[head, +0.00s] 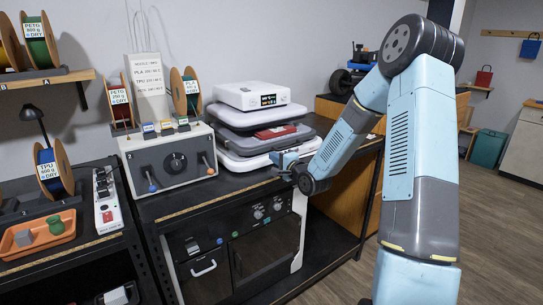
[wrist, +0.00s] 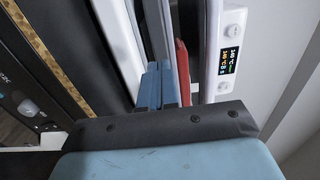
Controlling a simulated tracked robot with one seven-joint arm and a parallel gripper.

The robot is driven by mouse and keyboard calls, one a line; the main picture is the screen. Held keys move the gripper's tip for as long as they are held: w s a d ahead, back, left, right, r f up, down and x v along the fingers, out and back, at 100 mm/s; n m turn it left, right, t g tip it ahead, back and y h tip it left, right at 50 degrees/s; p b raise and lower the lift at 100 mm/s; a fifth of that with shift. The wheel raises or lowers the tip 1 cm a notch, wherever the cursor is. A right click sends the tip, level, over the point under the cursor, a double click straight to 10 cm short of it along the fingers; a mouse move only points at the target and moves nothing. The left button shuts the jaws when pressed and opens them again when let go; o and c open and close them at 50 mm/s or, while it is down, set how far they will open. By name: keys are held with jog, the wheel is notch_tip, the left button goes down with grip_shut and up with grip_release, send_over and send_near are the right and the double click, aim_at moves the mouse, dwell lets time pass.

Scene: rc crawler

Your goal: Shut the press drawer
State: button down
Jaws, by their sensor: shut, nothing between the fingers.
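The press (head: 252,96) stands on the bench, a white unit with a small lit display. Below its head, the drawer (head: 245,163) shows as a light-rimmed tray that sticks out toward the front. A red flat piece (head: 276,131) lies on a dark plate there; its edge also shows in the wrist view (wrist: 182,60). My gripper (head: 280,159) is at the drawer's front right edge, shut and empty. In the wrist view its blue fingers (wrist: 155,82) are close to the light rim of the drawer. I cannot tell whether they touch.
A grey control box (head: 168,160) with knobs stands left of the press. Spools (head: 185,93) are behind it. An oven-like cabinet (head: 250,250) is under the bench. An orange tray (head: 38,236) and a power strip (head: 105,200) lie at left. Floor is open at right.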

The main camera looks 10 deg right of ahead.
jog(key=v, duration=0.9)
jog(key=s+d+r+n+g+h, duration=0.2)
jog(key=s+r+n+g+h, duration=0.6)
jog(key=s+r, duration=0.4)
jog(key=s+a+r+n+g, duration=0.1)
jog(key=s+r+n, duration=0.1)
jog(key=s, duration=1)
jog(key=s+a+r+n+g+y, duration=0.1)
jog(key=s+a+r+n+g, duration=0.1)
jog(key=s, duration=0.9)
jog(key=shift+s+r+n, duration=0.35)
jog(key=shift+r+n, duration=0.05)
jog(key=shift+n, duration=0.3)
